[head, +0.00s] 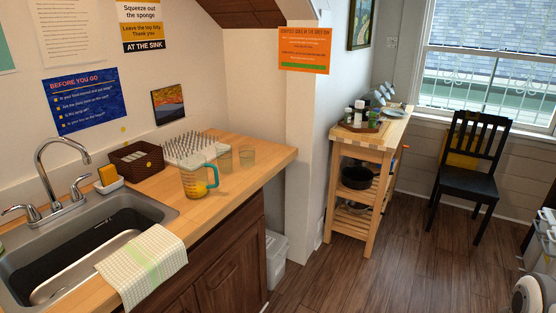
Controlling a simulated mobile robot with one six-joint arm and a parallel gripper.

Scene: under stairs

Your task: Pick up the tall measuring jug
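The measuring jug (193,178) stands upright on the wooden counter (262,153) at left centre, near the counter's front edge. It is clear, with red markings, a handle on its right side and orange-yellow contents low inside. My gripper cannot be made out in the head view, and I see nothing touching the jug.
The sink (143,211) and a checked towel (142,264) lie left. Wood floor (385,270) is open at right centre.

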